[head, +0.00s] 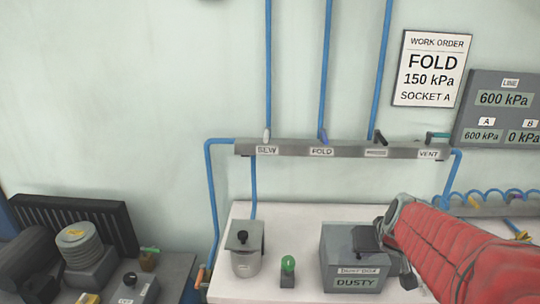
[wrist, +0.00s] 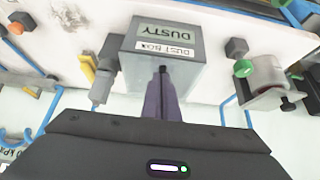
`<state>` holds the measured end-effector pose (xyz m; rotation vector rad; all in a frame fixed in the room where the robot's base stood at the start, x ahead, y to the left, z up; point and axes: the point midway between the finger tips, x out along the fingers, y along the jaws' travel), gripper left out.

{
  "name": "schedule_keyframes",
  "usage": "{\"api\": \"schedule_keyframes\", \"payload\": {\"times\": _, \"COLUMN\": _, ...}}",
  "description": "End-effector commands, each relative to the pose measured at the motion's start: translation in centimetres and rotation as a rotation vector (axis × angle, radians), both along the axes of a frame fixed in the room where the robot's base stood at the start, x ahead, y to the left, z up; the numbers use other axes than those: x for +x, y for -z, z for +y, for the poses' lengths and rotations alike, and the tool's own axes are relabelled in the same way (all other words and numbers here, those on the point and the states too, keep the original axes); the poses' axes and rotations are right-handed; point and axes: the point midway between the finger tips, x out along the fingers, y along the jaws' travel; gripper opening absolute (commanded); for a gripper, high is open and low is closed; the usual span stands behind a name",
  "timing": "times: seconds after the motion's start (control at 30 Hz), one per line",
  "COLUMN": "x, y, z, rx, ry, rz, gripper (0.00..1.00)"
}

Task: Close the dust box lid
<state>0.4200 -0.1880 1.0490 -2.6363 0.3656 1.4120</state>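The grey dust box (head: 337,273) stands on the white bench, with a DUST BOX label and a dark DUSTY panel on its front. It also shows upside down in the wrist view (wrist: 193,55). Its top looks flat and level where I can see it, but my gripper hides part of it, so I cannot tell whether the lid is fully down. My gripper (head: 367,241) is over the top of the box, at its back right. In the wrist view, its dark fingers (wrist: 163,78) are close together at the box top, with nothing clearly held between them.
A grey canister (head: 245,262) with a black knob and a green-topped button (head: 288,266) stand left of the box. A valve rail (head: 345,149) with blue pipes runs along the wall behind. A work order sign (head: 431,69) and a pressure display (head: 502,112) hang at upper right.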

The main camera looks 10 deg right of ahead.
Motion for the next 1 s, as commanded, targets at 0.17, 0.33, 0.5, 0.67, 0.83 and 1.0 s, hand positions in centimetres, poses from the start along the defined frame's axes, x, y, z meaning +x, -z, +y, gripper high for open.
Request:
{"api": "schedule_keyframes", "payload": {"times": 0.17, "x": -0.1, "y": 1.4, "z": 0.4, "rx": 0.007, "ry": -0.005, "rz": 0.016, "gripper": 0.00}}
{"api": "schedule_keyframes", "payload": {"times": 0.33, "x": -0.2, "y": 1.8, "z": 0.5, "rx": 0.010, "ry": -0.009, "rz": 0.022, "gripper": 0.00}}
{"api": "schedule_keyframes", "payload": {"times": 0.5, "x": -0.2, "y": 1.9, "z": 0.6, "rx": 0.012, "ry": -0.011, "rz": 0.025, "gripper": 0.00}}
{"api": "schedule_keyframes", "payload": {"times": 0.67, "x": -0.2, "y": 1.8, "z": 0.6, "rx": 0.012, "ry": -0.011, "rz": 0.024, "gripper": 0.00}}
{"api": "schedule_keyframes", "payload": {"times": 0.83, "x": -0.1, "y": 1.1, "z": 0.6, "rx": 0.009, "ry": -0.011, "rz": 0.019, "gripper": 0.00}}
{"api": "schedule_keyframes", "payload": {"times": 1.0, "x": 0.0, "y": -1.2, "z": 0.4, "rx": 0.001, "ry": -0.010, "rz": 0.006, "gripper": 0.00}}
